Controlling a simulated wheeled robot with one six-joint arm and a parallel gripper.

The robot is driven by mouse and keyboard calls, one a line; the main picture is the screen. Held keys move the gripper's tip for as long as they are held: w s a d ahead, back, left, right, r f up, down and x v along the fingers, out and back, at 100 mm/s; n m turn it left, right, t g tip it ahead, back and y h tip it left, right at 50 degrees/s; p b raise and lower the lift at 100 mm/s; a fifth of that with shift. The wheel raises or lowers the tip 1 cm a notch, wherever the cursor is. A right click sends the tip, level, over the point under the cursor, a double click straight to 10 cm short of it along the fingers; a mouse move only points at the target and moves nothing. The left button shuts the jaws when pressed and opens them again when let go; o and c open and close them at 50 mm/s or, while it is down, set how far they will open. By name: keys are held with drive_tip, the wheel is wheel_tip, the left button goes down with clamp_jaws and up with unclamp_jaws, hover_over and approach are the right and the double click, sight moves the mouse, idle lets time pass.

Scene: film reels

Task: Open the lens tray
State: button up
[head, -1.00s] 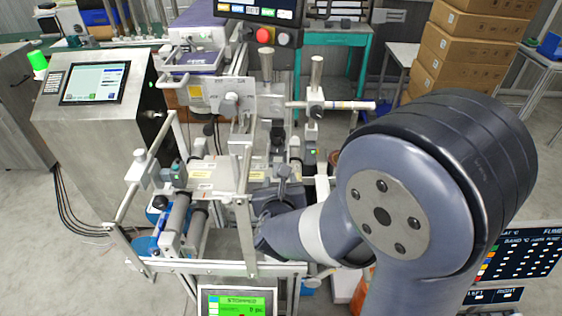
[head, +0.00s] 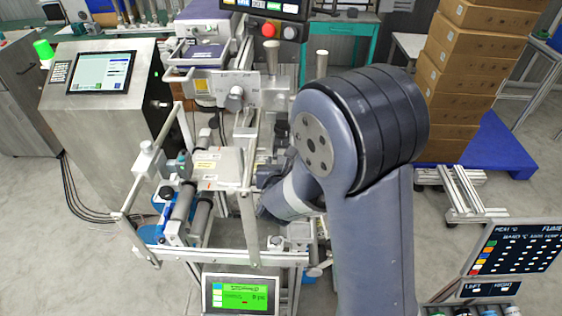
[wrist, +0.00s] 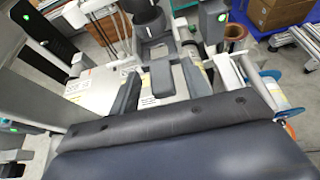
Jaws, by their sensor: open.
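I cannot pick out the lens tray with certainty in either view. My gripper (wrist: 160,85) is open in the wrist view, with its two dark fingers spread. A small dark block (wrist: 161,78) shows between the fingers, over a pale machine surface with labels (wrist: 95,88); I cannot tell whether they touch it. A dark cylindrical part (wrist: 146,18) stands just beyond the block. In the head view my gripper (head: 265,178) is at the right side of the machine's labelled plate (head: 215,165), and my arm hides much of what lies behind it.
A control cabinet with a screen (head: 100,73) stands at left. Metal frame rails (head: 248,230) and rollers (head: 180,215) surround the work area. A green-screen display (head: 240,295) is at the front. Stacked cartons (head: 450,90) stand at right, and a slanted panel (head: 515,255) is lower right.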

drive_tip(key=shift+w+f, duration=0.1)
drive_tip(key=shift+w, duration=0.05)
clamp_jaws()
idle(0.4)
